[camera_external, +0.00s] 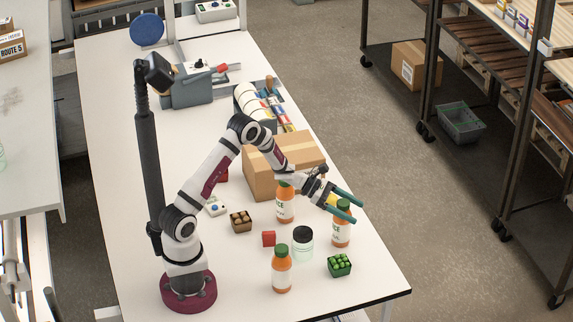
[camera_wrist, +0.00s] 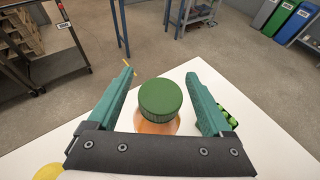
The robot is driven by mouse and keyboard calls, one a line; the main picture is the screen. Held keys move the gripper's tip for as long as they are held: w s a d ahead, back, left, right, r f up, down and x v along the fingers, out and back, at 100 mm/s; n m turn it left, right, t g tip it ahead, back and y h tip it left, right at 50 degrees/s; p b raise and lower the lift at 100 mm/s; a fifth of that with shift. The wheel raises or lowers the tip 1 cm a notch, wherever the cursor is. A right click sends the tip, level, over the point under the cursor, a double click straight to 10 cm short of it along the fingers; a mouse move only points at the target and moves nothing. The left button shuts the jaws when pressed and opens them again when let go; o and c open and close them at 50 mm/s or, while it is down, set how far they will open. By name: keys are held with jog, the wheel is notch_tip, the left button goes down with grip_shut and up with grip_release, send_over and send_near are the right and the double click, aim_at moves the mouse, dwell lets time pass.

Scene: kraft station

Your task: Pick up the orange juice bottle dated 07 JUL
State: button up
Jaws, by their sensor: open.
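Three orange juice bottles with green caps stand upright on the white table: a front bottle (camera_external: 282,270), a back bottle (camera_external: 285,205) beside the cardboard box, and a right bottle (camera_external: 341,229). Their printed dates are too small to read. My gripper (camera_external: 352,203) is open at the right bottle, its two green fingers on either side of the cap. In the wrist view the green cap of this bottle (camera_wrist: 160,98) sits between the open fingers of my gripper (camera_wrist: 163,88), with gaps on both sides. The bottle's lower body is hidden by the gripper bar.
A cardboard box (camera_external: 261,177) is behind. The front right table (camera_external: 370,285) is clear.

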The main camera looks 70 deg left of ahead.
jog(key=shift+w+d+f, duration=0.1)
jog(key=shift+w+d, duration=0.05)
jog(key=shift+c, duration=0.3)
grip_shut()
dwell(1.1)
